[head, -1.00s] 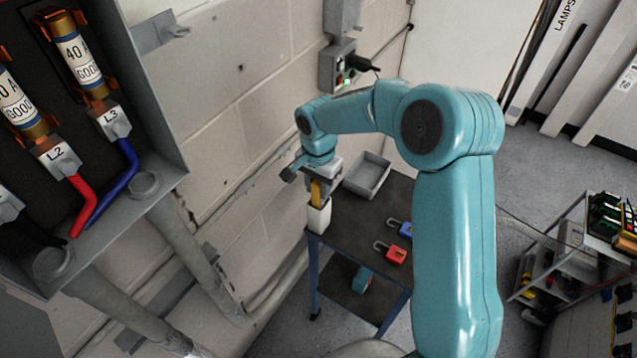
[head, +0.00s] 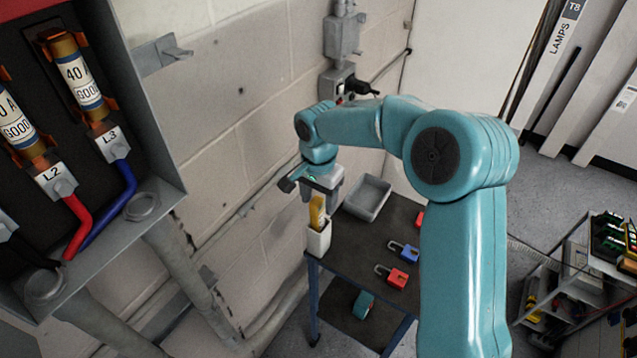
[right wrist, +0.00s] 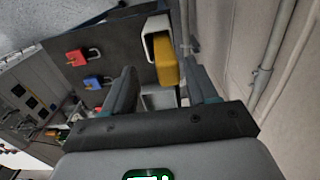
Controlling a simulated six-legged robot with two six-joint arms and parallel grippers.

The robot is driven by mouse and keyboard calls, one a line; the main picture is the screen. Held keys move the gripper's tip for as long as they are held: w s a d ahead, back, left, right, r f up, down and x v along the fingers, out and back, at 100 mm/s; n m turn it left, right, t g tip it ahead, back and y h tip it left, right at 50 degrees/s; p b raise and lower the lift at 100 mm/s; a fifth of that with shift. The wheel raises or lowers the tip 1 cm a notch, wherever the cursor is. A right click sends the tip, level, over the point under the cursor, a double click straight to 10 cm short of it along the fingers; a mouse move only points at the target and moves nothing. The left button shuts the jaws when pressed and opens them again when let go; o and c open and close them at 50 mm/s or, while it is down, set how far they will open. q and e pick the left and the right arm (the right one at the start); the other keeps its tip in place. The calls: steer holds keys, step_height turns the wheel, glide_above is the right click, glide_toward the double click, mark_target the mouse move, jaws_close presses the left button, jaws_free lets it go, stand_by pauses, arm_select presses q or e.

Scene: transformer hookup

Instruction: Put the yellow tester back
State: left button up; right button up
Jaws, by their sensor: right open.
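The yellow tester (head: 317,213) stands upright in a white holder (head: 319,241) at the near left corner of the small dark table. In the right wrist view the tester (right wrist: 166,64) sticks out of the white holder (right wrist: 157,22), beyond the fingertips. My right gripper (head: 316,191) is open, just above the tester's top. In the right wrist view its two dark fingers (right wrist: 162,88) are apart with nothing held between them. My left gripper is not in view.
A grey tray (head: 367,197) sits behind the holder by the wall. Blue (head: 404,251) and red (head: 391,276) padlocks lie on the table (head: 345,250). A teal roll (head: 363,304) is on the lower shelf. An open fuse box (head: 160,180) juts out at left.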

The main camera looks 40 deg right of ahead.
step_height(320, 180, up, 7)
steer(key=shift+s+r+b, duration=0.1)
steer(key=shift+b, duration=0.4)
steer(key=shift+r, duration=0.7)
